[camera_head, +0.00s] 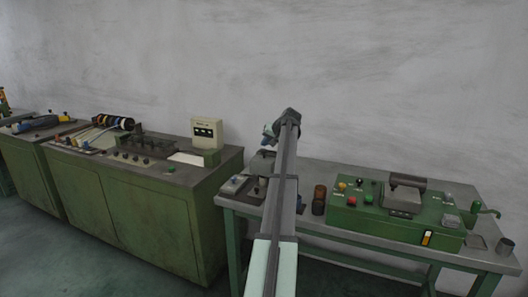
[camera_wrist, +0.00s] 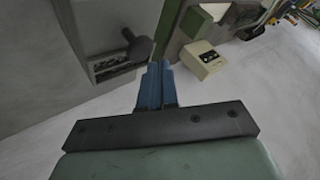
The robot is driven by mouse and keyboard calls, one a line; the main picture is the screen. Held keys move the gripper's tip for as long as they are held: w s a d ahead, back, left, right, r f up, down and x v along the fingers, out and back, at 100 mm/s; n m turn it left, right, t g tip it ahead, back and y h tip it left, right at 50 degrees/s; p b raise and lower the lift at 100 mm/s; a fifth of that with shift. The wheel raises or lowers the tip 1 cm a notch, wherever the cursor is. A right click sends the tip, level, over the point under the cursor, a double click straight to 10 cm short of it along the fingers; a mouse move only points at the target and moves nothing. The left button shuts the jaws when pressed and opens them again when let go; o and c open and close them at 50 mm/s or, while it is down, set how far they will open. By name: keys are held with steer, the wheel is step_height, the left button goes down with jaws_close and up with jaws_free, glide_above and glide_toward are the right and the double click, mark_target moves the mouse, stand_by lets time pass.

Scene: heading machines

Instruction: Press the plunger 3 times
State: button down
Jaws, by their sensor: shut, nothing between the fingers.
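My arm reaches over the workbench in the head view, and my gripper (camera_head: 268,133) hangs above a small grey device (camera_head: 262,162) partly hidden behind my arm. In the wrist view, my gripper's blue fingers (camera_wrist: 157,75) are together with nothing between them. A dark knob on a short stem (camera_wrist: 138,46), which looks like the plunger, is just left of the fingertips and seems apart from them. It stands beside a grey open-sided housing (camera_wrist: 112,68). I cannot tell the exact height gap. The plunger is not clearly visible in the head view.
A green cabinet (camera_head: 150,215) with a cream meter box (camera_head: 207,132) stands left. A wall is behind.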

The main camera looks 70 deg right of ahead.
mark_target(266, 150)
steer(key=shift+r, duration=2.5)
steer(key=shift+r, duration=0.1)
stand_by(0.7)
step_height(266, 150, up, 4)
steer(key=shift+f, duration=0.2)
steer(key=shift+f, duration=0.15)
steer(key=shift+f, duration=4.25)
steer(key=shift+f, duration=0.15)
steer(key=shift+f, duration=0.3)
